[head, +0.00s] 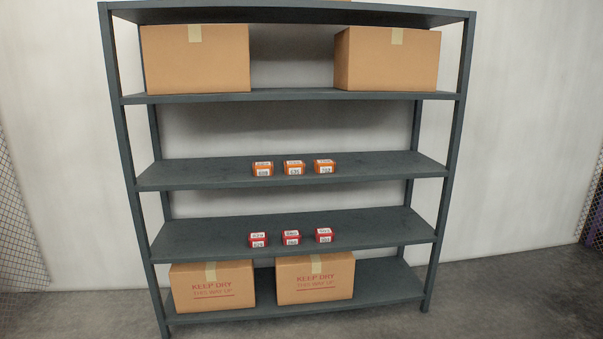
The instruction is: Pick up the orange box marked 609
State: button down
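Three small orange boxes with white labels stand in a row on the shelf at mid height, spaced slightly apart: a left one (263,169), a middle one (294,168) and a right one (324,167). The printed numbers are too small to read surely, so I cannot tell which one is marked 609. My gripper is not in view.
The grey rack (390,167) has bare room either side of the orange boxes. Several red boxes (291,238) stand one shelf below. Large cardboard boxes stand on the upper shelf (195,60) and the bottom shelf (315,279). Bare floor (500,300) shows at the right.

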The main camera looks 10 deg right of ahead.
aim_at(263, 168)
jog(key=i, duration=0.95)
jog(key=u, duration=0.05)
